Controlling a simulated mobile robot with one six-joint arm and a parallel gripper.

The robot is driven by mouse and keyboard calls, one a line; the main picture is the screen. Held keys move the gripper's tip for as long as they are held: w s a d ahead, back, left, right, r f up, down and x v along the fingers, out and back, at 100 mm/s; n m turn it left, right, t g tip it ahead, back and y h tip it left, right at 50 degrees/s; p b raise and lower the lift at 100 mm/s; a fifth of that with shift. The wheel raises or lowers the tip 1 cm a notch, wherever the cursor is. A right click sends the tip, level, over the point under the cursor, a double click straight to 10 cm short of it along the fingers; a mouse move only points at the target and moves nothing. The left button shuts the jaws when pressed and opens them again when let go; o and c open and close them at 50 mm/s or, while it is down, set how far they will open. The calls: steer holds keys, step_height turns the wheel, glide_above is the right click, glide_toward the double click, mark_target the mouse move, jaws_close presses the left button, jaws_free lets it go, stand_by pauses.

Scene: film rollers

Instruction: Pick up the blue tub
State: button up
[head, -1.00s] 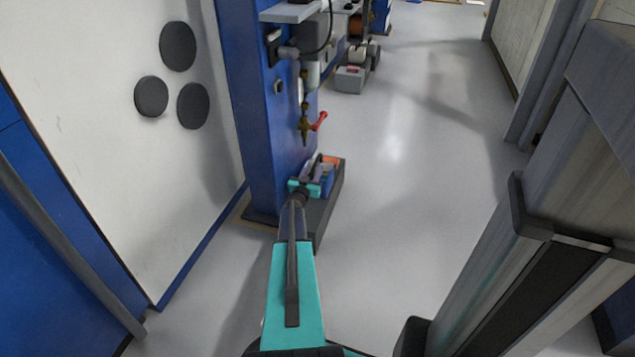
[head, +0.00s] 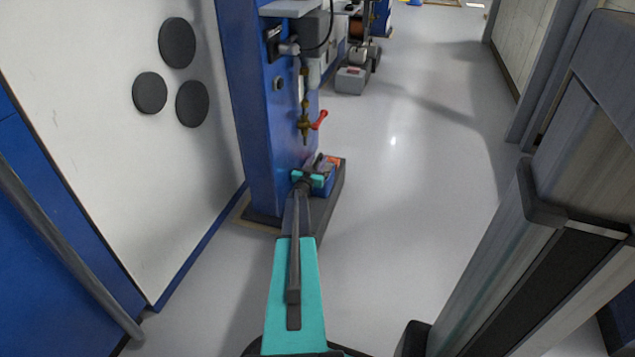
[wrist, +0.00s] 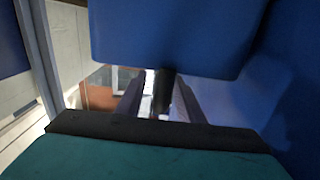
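In the head view the blue tub (head: 329,180) shows as a small blue shape on the dark ledge at the column's foot. My gripper (head: 311,178), with teal parts, is right at it and partly covers it. In the wrist view a large rounded blue body (wrist: 175,38), apparently the tub, fills the top centre close to the camera. My gripper's two dark fingers (wrist: 163,98) stand apart below it. Their far ends are hidden behind the blue body, so contact or grip on it does not show.
An orange thing (head: 333,161) lies beside the tub on the dark ledge (head: 331,213). The blue column (head: 248,120) rises close on the left, with a red-handled valve (head: 318,120) above. Grey floor (head: 415,180) is free to the right.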

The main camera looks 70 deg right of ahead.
steer(key=shift+c, duration=0.3)
jaws_close()
stand_by(1.4)
